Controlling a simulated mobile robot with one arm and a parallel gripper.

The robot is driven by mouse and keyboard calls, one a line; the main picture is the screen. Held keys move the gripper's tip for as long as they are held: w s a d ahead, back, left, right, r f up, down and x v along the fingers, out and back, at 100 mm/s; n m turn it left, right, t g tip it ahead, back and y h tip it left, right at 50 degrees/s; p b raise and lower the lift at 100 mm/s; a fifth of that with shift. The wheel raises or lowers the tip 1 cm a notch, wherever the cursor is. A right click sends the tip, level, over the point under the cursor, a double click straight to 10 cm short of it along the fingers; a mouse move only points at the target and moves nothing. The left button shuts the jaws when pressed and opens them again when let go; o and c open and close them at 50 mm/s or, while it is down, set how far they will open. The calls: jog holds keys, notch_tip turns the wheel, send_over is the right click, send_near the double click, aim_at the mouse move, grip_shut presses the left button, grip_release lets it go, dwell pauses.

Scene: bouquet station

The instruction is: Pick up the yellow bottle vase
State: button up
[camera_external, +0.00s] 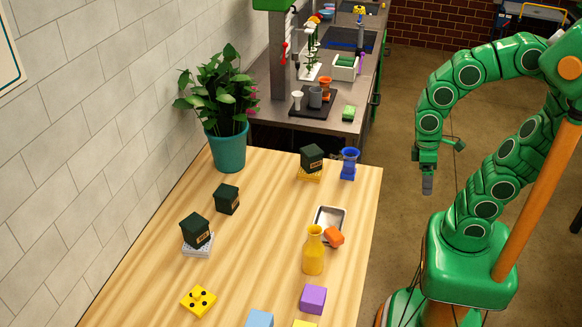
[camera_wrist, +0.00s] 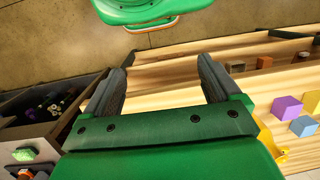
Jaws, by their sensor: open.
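The yellow bottle vase (camera_external: 313,252) stands upright on the wooden table near its right edge, in the external view. An orange piece sits against the small metal tray just behind it. My gripper (camera_external: 427,187) hangs to the right of the table, over the floor, well apart from the vase. In the wrist view my gripper (camera_wrist: 162,78) has its two dark fingers spread with nothing between them. A yellow shape at the right there, partly hidden by my gripper, may be the vase; I cannot tell for sure.
The metal tray (camera_external: 330,219) and orange piece (camera_external: 334,237) are close behind the vase. A blue vase (camera_external: 349,163), dark boxes (camera_external: 228,199) and a potted plant (camera_external: 228,150) stand farther back.

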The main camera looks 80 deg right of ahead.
jog(key=w+a+f+m+g+y, duration=0.2)
jog(key=w+a+m+y, duration=0.15)
jog(key=w+a, duration=0.4)
jog(key=m+y, duration=0.9)
jog(key=m, duration=0.2)
send_near(314, 251)
notch_tip(314, 251, down, 3)
jog(key=shift+h, duration=0.25)
jog(key=shift+x, duration=4.05)
jog(key=shift+d+f, duration=0.15)
jog(key=shift+c, duration=0.3)
jog(key=c, duration=1.3)
jog(key=shift+o, duration=0.2)
